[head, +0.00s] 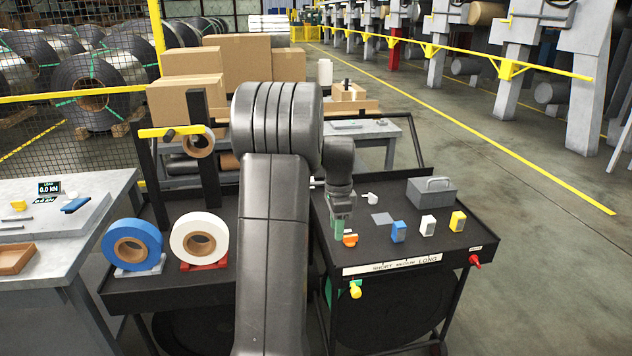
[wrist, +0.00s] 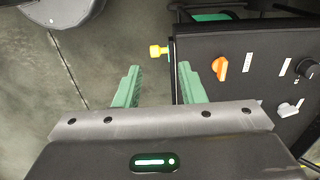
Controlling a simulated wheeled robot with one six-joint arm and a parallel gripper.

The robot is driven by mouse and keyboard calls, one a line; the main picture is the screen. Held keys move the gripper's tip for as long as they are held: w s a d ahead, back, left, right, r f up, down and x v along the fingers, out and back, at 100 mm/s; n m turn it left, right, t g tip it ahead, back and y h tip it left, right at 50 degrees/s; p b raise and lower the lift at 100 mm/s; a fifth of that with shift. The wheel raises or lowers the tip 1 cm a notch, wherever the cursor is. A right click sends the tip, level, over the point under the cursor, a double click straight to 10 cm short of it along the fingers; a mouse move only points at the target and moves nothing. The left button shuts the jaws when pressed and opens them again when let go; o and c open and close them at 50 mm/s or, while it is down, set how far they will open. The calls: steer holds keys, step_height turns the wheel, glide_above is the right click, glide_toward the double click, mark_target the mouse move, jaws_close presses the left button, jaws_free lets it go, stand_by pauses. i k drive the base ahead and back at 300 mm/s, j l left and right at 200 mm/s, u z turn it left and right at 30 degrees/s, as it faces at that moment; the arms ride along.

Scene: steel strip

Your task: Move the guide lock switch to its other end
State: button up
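My gripper (wrist: 158,68) has two green fingers, spread apart with nothing between them; it points down at the cart's left front edge in the head view (head: 338,230). An orange switch lever (wrist: 219,68) sits on the black panel, right of the right finger and apart from it; in the head view it shows just right of the fingers (head: 350,240). A pale grey switch lever (wrist: 288,109) is further right; it looks white in the head view (head: 370,198). No legible label shows which lever is the guide lock switch.
A yellow knob (wrist: 158,51) sticks out of the panel's edge, just beyond the fingertips. A black round knob (wrist: 306,67) is at the far right.

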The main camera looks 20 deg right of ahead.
mark_target(373, 199)
steer(key=i+l+u, duration=0.15)
steer(key=l, duration=0.5)
steer(key=i+l+u, duration=0.2)
steer(key=l, duration=0.4)
steer(key=i+l+u, duration=0.15)
steer(key=l, duration=0.55)
steer(key=l+u, duration=0.2)
steer(key=l, duration=0.45)
steer(key=i, duration=0.05)
